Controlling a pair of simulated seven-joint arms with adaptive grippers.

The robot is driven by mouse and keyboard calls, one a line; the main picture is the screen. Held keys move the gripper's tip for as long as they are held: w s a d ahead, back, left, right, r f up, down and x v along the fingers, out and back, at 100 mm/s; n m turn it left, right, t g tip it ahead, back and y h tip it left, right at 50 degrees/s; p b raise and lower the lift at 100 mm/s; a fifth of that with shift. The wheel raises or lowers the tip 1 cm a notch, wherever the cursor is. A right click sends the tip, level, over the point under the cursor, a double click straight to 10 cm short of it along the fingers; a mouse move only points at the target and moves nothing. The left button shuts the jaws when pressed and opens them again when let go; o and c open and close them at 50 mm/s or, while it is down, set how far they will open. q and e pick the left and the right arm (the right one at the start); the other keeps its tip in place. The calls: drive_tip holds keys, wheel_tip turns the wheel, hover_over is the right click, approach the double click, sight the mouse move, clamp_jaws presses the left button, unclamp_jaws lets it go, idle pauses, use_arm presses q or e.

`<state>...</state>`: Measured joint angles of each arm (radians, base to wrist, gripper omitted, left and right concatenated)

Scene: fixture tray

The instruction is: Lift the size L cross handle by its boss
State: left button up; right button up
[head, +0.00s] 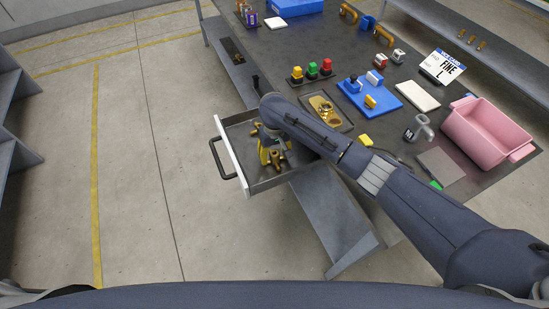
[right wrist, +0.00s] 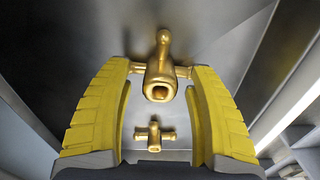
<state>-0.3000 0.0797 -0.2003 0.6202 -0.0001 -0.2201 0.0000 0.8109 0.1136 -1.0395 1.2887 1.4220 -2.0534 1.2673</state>
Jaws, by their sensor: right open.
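My right gripper (right wrist: 160,74) is open, its yellow fingers on either side of a brass cross handle (right wrist: 161,88) in the right wrist view. The boss with its square hole sits between the fingers, and its side arms reach toward them; I cannot tell whether they touch. A second, smaller-looking brass cross handle (right wrist: 154,136) lies nearer the palm. In the head view my right gripper (head: 268,155) is low inside the open drawer (head: 296,179), with brass handles (head: 284,147) beside it, partly hidden by my arm. No size mark is readable on the handles. My left gripper is out of view.
The drawer's pale front (head: 232,156) and dark pull stand out from the bench. Open floor lies left.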

drive_tip(key=c, duration=1.2)
drive_tip(key=shift+r, duration=0.1)
drive_tip(key=shift+c, duration=0.3)
wheel_tip(320, 180, up, 20)
drive_tip(key=o, duration=0.5)
clamp_jaws()
drive_tip(key=shift+r, duration=2.2)
